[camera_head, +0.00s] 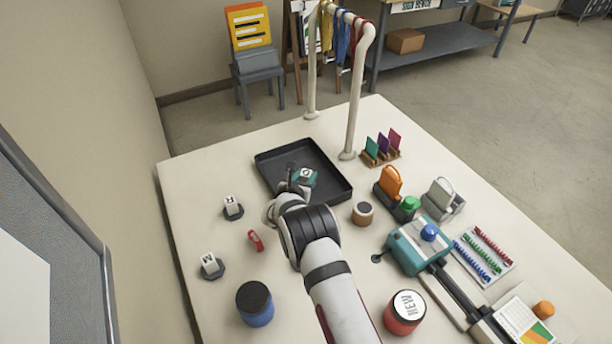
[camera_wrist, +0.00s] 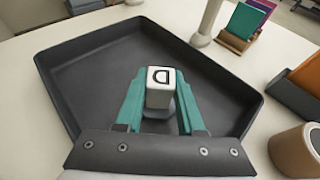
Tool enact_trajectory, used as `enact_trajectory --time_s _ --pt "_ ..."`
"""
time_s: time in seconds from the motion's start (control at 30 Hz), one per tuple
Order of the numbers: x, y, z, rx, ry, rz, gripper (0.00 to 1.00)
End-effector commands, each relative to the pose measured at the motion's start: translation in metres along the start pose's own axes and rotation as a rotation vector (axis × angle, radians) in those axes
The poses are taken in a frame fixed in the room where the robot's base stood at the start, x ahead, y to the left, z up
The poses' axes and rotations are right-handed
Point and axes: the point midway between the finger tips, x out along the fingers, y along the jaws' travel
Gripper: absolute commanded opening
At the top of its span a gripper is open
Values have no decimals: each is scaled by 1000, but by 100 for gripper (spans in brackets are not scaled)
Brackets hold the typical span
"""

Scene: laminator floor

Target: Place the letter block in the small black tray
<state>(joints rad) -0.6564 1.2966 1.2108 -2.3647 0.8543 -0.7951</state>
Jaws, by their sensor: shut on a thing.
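A grey base shows under the block. The black tray (camera_wrist: 85,75) lies below and around it, with its inside otherwise bare. In the head view my gripper (camera_head: 304,178) reaches over the right part of the black tray (camera_head: 274,163), with the block largely hidden between the fingers. I cannot tell whether the block touches the tray floor.
Two other letter blocks on dark bases, one upper (camera_head: 232,205) and one lower (camera_head: 210,263), stand left of my arm. A red clip (camera_head: 255,240) lies near them. A cream rack post (camera_head: 356,100) rises behind the tray; a brown-sided jar (camera_head: 363,212) stands to its right.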

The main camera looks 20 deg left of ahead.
Motion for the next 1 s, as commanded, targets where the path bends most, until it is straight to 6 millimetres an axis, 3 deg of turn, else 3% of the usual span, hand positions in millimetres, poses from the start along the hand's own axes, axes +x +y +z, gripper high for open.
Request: enact_trajectory --time_s 0.07,0.1,0.27,0.63,1.0 --pt "1 0 -1 1 -2 0 0" --pt "1 0 -2 0 0 0 39" --pt "1 0 -2 0 0 0 67" --pt "-6 1 0 0 1 1 67" --pt "-95 0 1 -1 0 3 67"
